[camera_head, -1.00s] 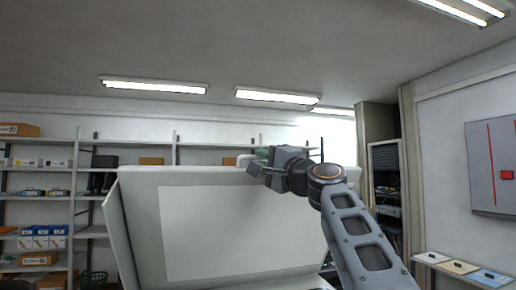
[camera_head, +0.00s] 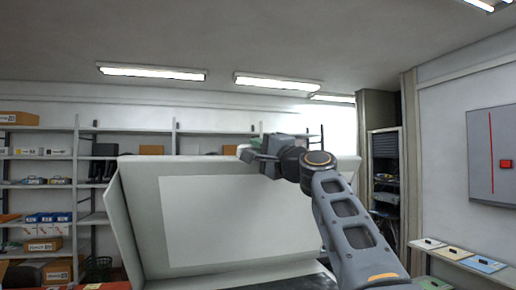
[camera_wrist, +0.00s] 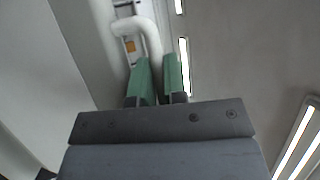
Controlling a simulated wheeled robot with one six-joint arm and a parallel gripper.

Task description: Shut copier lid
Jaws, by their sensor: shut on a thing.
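The copier lid (camera_head: 240,222) stands raised and open in the head view, its pale inner face with a lighter panel turned toward me. A white curved handle (camera_wrist: 148,32) shows in the wrist view, next to the lid's pale surface (camera_wrist: 60,60). My gripper (camera_head: 250,151) is at the lid's top edge, right of its middle. In the wrist view its green fingers (camera_wrist: 157,78) are closed on the handle, one on each side. Part of the copier's dark top (camera_head: 300,283) shows below the lid; the rest is out of frame or behind my arm.
Shelves with boxes (camera_head: 45,220) stand along the back wall at left. A dark open cabinet (camera_head: 385,165) is at the back right. A side counter (camera_head: 455,257) with several flat items runs along the right wall, below a grey wall panel (camera_head: 490,155). Open air surrounds the lid's top.

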